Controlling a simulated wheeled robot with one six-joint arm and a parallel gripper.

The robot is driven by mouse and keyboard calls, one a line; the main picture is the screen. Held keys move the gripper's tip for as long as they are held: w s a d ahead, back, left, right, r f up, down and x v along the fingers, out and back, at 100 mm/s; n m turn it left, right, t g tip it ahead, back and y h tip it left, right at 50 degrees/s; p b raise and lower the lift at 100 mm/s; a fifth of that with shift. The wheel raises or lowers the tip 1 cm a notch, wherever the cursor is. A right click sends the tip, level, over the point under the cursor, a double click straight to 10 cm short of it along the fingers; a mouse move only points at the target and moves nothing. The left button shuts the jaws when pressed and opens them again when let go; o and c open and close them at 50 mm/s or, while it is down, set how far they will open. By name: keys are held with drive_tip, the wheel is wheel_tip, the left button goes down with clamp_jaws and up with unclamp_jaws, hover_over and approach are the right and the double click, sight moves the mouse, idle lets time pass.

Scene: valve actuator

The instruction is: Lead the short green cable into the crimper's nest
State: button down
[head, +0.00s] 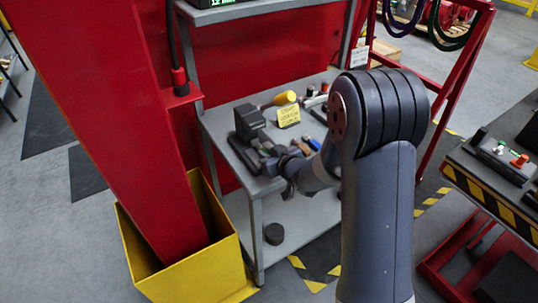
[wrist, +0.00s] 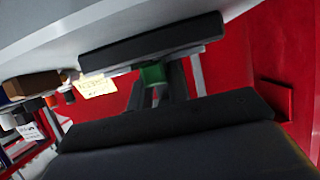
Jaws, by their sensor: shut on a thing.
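In the head view my gripper (head: 276,168) is at the front edge of the grey bench, close against the dark block-shaped device (head: 249,122) that looks like the crimper. In the wrist view two dark finger pads lie above and below a small green piece (wrist: 153,74), which looks like the short green cable. My gripper (wrist: 152,76) is shut on it. Dark upright parts show just behind the green piece; I cannot tell whether they touch it. The cable is not discernible in the head view, and the crimper's nest is hidden by my gripper.
A red column (head: 125,110) stands in a yellow bin (head: 185,275) at left. A black round thing (head: 274,234) lies on the lower shelf.

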drive_tip(key=c, duration=1.3)
unclamp_jaws()
drive_tip(key=shift+o, duration=0.2)
drive_tip(key=v, duration=1)
drive_tip(key=shift+s+d, duration=0.2)
drive_tip(key=shift+s, duration=0.05)
drive_tip(key=shift+r, duration=0.1)
drive_tip(key=shift+c, duration=0.3)
